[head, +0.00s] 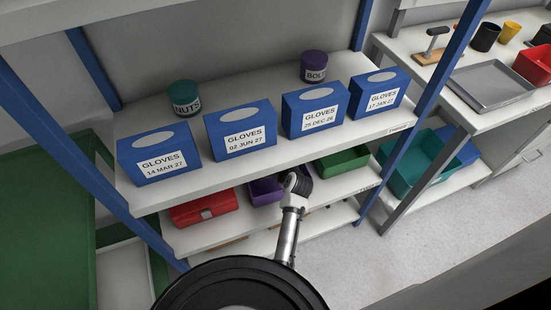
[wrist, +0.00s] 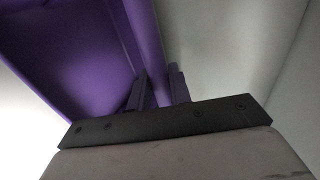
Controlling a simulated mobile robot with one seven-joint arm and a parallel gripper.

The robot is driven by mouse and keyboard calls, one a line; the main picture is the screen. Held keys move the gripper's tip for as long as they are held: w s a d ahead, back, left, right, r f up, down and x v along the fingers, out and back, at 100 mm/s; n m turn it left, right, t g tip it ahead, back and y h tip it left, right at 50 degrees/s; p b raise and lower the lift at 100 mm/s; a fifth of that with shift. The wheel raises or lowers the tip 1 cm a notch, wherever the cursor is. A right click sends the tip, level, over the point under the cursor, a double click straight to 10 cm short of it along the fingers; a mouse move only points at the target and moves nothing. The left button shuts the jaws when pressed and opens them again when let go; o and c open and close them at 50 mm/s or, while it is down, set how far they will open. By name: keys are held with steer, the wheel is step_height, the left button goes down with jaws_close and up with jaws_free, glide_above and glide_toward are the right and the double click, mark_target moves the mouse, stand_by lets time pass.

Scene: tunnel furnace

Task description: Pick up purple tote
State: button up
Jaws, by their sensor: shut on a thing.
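The purple tote (head: 264,191) sits on the shelf below the glove boxes, partly hidden by the upper shelf edge and my arm. In the wrist view the tote (wrist: 70,55) fills the upper left, with its wall running down between my fingers. My gripper (wrist: 160,88) is shut on that wall, one finger on each side. In the head view my gripper (head: 299,182) is at the tote's right end. I cannot tell whether the tote is lifted off the shelf.
The upper shelf (head: 220,174) hangs above, holding several blue glove boxes (head: 240,130). A blue post (head: 427,95) stands at right. A teal tote (head: 412,160) is on the neighbouring rack.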

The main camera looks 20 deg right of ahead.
steer(key=shift+r, duration=0.2)
jaws_close()
step_height(320, 180, up, 3)
steer(key=p, duration=0.2)
steer(key=shift+f+p, duration=0.2)
steer(key=shift+p, duration=0.2)
steer(key=shift+f, duration=0.15)
